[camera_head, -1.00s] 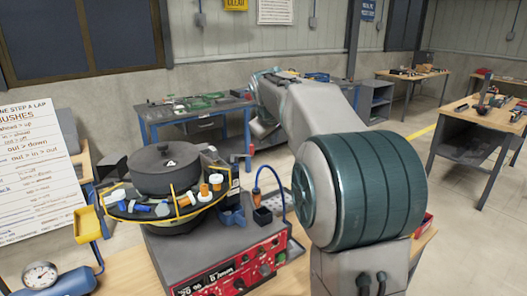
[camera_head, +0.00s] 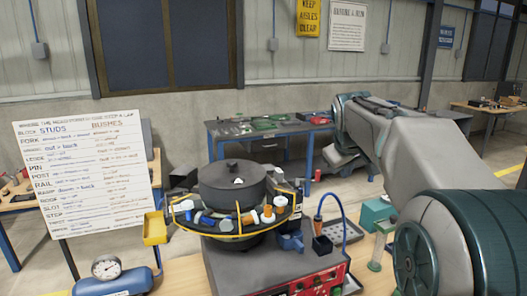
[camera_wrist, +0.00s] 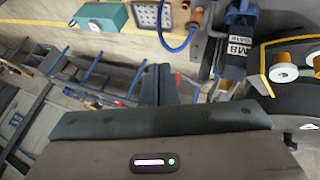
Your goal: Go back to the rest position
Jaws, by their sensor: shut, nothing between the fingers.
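My gripper (camera_wrist: 161,84) shows in the wrist view, its dark fingers together with nothing between them, above the wide grey housing at the bottom. In the head view my arm rises from the lower right and reaches up and away behind the feeder's right side; the fingertips cannot be made out there. The bowl feeder (camera_head: 232,178) stands left of my arm, with a dark lidded bowl and a ring track bearing several white, orange and blue parts. Its edge also shows at the right of the wrist view (camera_wrist: 262,85). My gripper appears apart from it.
The feeder's grey base (camera_head: 255,268) has a red control panel (camera_head: 322,284). A blue bin (camera_head: 291,242), a blue hose (camera_head: 343,212) and a teal box (camera_head: 376,213) are to its right. A whiteboard (camera_head: 88,170) and a gauge (camera_head: 106,267) are left. A blue-legged bench (camera_head: 262,128) stands behind.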

